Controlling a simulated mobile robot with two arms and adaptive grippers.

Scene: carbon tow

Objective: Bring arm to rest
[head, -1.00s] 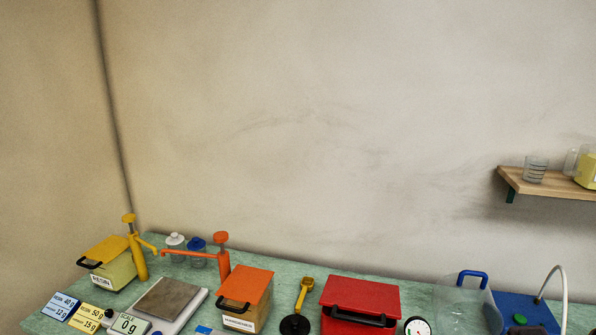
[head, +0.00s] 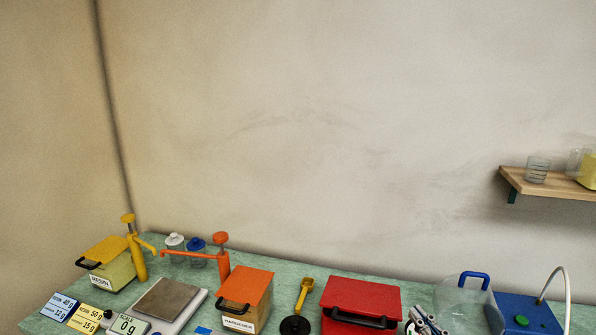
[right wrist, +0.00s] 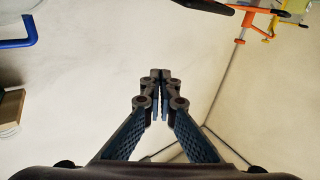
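My right gripper (head: 425,322) shows at the bottom edge of the head view, to the right of the red box (head: 362,300). Only its front part is in the picture. In the right wrist view its fingers (right wrist: 160,75) meet at the tips, with nothing between them. My left gripper is in neither view.
A clear vessel with a blue handle (head: 474,278) and a blue unit with a white hose (head: 525,314) stand right of the gripper. A scale (head: 168,299), an orange-lidded box (head: 245,300) and pumps stand left. A wooden shelf (head: 550,187) juts from the wall.

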